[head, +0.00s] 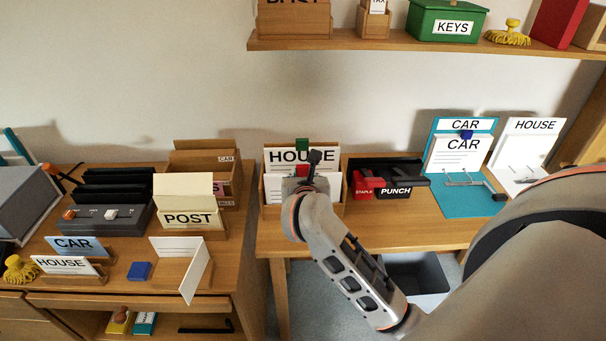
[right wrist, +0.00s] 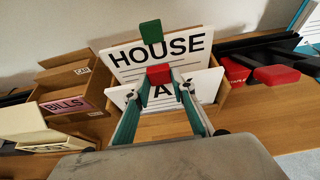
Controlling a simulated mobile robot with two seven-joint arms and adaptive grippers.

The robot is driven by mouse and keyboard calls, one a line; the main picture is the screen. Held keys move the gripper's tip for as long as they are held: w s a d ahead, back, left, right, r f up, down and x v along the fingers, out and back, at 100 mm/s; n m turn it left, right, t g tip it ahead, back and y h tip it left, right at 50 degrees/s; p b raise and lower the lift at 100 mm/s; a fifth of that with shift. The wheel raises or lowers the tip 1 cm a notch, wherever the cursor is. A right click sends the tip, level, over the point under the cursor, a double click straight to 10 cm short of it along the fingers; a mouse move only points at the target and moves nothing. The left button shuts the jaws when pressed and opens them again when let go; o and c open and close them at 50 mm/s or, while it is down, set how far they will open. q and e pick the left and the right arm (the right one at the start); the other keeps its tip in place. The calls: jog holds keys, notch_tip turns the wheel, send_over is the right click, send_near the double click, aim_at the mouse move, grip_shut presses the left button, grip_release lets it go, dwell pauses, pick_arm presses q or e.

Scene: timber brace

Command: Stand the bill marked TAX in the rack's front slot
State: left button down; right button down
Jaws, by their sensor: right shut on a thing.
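A white bill with a red grip (right wrist: 160,73) on top is in front of the HOUSE bill (right wrist: 150,48). Only an "A" of its wording shows between my fingers; the rest is hidden. My right gripper (right wrist: 160,80) is shut on the red grip from above. The wooden rack (head: 340,200) stands at the left end of the right table and holds the HOUSE bill (head: 288,155) upright, with a green grip (head: 302,144). The held bill (head: 335,183) is at the rack's front, upright or nearly so; its lower edge is hidden. My left gripper is not in view.
Right of the rack are a red stapler and a black punch (head: 395,192), close by. CAR (head: 462,125) and HOUSE (head: 535,125) boards stand farther right. Left, across a gap, are a POST holder (head: 190,220) and a BILLS box (right wrist: 66,106). A shelf (head: 400,43) hangs above.

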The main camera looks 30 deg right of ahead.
jog(key=c, duration=1.6)
grip_release()
jog(key=o, duration=0.5)
